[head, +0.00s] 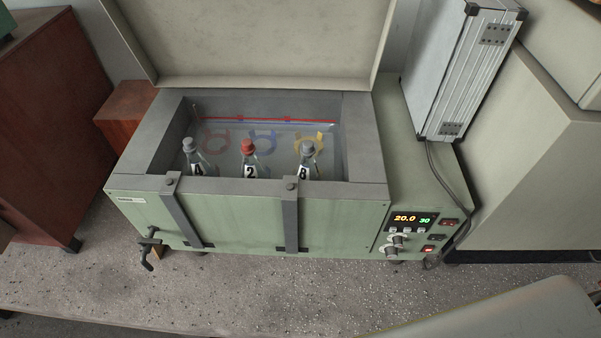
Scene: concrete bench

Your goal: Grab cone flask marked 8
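The flask marked 8 (309,160) stands in an open water bath (365,150), at the right of a row of three flasks. It has a grey cap, and its lower part is hidden behind the bath's front wall. The flask marked 2 (250,160), with a red cap, stands in the middle. A grey-capped flask (194,158) at the left carries a mark that looks like 4. Neither of my grippers is in view.
The bath's lid (255,40) stands raised behind the opening. Two dark straps (290,215) run down the front wall. A control panel (412,232) with lit displays is at the right front. A silver case (468,65) stands at the back right, with a cable hanging down.

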